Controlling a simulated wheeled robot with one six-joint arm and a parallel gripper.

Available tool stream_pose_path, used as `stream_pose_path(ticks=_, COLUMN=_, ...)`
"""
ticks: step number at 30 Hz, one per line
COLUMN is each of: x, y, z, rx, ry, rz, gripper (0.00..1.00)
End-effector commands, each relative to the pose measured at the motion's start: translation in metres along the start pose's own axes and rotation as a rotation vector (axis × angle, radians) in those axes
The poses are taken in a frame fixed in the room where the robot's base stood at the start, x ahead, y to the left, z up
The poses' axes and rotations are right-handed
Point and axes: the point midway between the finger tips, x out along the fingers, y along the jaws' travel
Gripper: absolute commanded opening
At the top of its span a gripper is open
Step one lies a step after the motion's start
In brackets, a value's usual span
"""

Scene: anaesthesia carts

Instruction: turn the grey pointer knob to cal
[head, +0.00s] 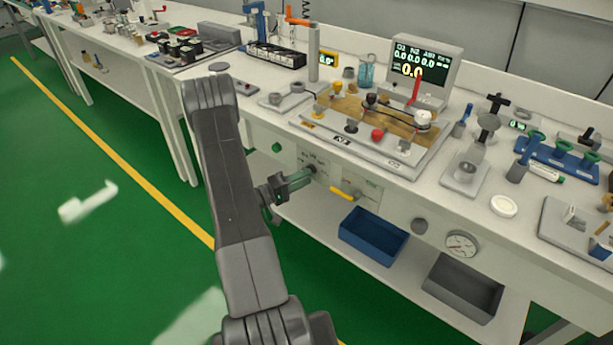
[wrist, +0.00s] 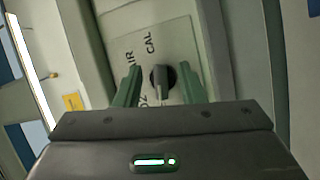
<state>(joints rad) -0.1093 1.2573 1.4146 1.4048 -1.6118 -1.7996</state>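The grey pointer knob (wrist: 162,79) shows in the wrist view on a pale label plate on the bench front. The marks CAL and AIR lie above and to the left of it, with another partly hidden mark at its lower left. The knob's light bar runs roughly up and down in that view; I cannot tell which end points. My gripper (wrist: 158,70) is open, with one green finger on each side of the knob. I see gaps and no clear contact. In the head view, my gripper (head: 305,178) reaches the bench's front panel and hides much of the knob.
A yellow handle (head: 345,194) sits on the panel just right of my gripper. A blue bin (head: 373,235) and a grey bin (head: 462,287) stand on the lower shelf. A round gauge (head: 461,244) is further right. A green knob (head: 277,147) is to the left.

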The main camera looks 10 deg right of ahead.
Motion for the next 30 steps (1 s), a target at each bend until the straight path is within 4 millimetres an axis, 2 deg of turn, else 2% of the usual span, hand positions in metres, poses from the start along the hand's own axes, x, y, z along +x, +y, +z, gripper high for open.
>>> stream_pose_path(ticks=5, x=0.014, y=0.000, z=0.000, rx=0.000, ry=0.000, rz=0.000, gripper=0.36)
stream_pose_path(ticks=14, x=0.016, y=0.000, z=0.000, rx=0.000, ry=0.001, rz=-0.001, gripper=0.36)
stream_pose_path(ticks=19, x=0.016, y=0.000, z=0.000, rx=0.001, ry=0.001, rz=0.000, gripper=0.05)
stream_pose_path(ticks=30, x=0.016, y=0.002, z=-0.001, rx=0.029, ry=-0.004, rz=-0.007, gripper=0.03)
